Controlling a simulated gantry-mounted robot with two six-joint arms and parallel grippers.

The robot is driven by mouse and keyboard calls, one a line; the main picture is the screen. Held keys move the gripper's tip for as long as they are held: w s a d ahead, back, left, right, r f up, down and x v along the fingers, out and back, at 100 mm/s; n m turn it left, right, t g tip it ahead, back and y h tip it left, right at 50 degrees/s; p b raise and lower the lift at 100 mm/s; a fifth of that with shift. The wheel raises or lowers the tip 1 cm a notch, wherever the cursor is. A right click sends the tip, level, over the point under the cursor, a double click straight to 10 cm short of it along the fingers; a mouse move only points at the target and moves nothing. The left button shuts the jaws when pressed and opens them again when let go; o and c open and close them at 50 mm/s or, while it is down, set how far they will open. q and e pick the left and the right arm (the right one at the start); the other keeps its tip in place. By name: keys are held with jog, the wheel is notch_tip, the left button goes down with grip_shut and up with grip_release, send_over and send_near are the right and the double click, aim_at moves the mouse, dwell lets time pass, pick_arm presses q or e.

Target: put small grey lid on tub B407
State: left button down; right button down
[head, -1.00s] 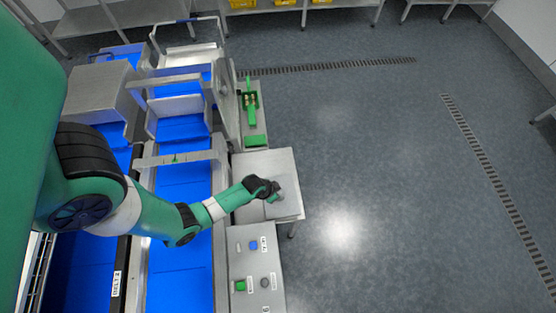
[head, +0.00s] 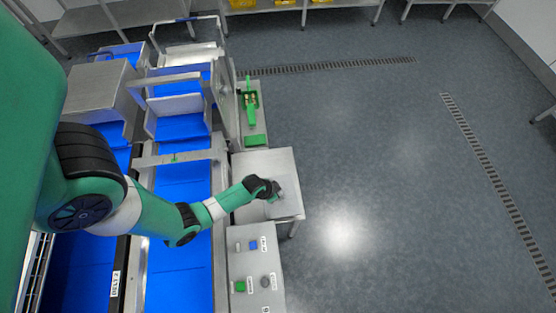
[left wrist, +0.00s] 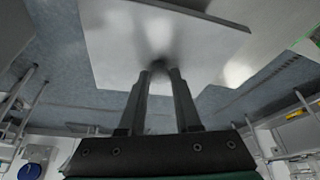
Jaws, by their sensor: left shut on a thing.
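My left gripper (head: 278,191) reaches from the left over a bare steel table. It is shut on a small grey thing, seemingly the small grey lid, mostly hidden by the fingers. In the left wrist view the two fingers (left wrist: 160,72) are close together in front of the steel top, and what they hold is hard to make out. My right gripper is out of view.
The steel table (head: 255,165) is otherwise clear. A green tray (head: 251,110) and a flat green piece (head: 255,141) lie on a ledge beyond it. Blue conveyor belts (head: 183,275) run under my left arm. The floor at right is open.

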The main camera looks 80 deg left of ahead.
pick_arm(q)
jog(key=shift+f, duration=0.35)
jog(key=c, duration=0.5)
grip_release()
jog(key=shift+o, duration=0.2)
jog(key=o, duration=0.3)
jog(key=shift+o, duration=0.2)
notch_tip(320, 180, up, 7)
jog(key=p, duration=0.6)
jog(key=shift+r+p, duration=0.1)
jog(key=shift+p, duration=0.2)
